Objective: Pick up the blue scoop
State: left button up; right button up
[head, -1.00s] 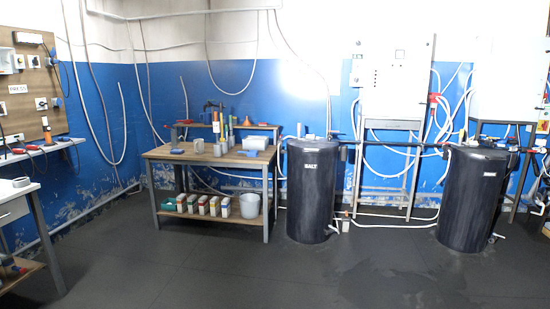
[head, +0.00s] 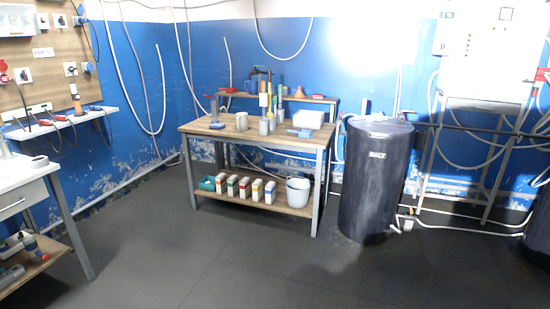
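Two small blue things lie on the wooden workbench (head: 200,129). One blue item (head: 217,126) is flat near the left front of the top. The other blue item (head: 304,133) lies near the right front edge, in front of a white box. Both are too small to tell surely which one is the blue scoop. Neither of my grippers is in the head view.
Grey cups (head: 242,121), a white box (head: 308,119) and an orange funnel (head: 299,92) are on the bench. Cartons and a white bucket (head: 298,192) stand on its lower shelf. A black salt tank (head: 368,190) is at the right. The floor (head: 225,265) in front is clear.

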aim_at(299, 133)
jog(key=i, duration=2.05)
jog(key=i+j+z, duration=0.1)
jog(key=i, duration=0.9)
jog(key=i+j, duration=0.1)
jog(key=i, duration=0.9)
jog(key=i+j, duration=0.1)
jog(key=i, duration=0.95)
jog(key=l+z, duration=0.05)
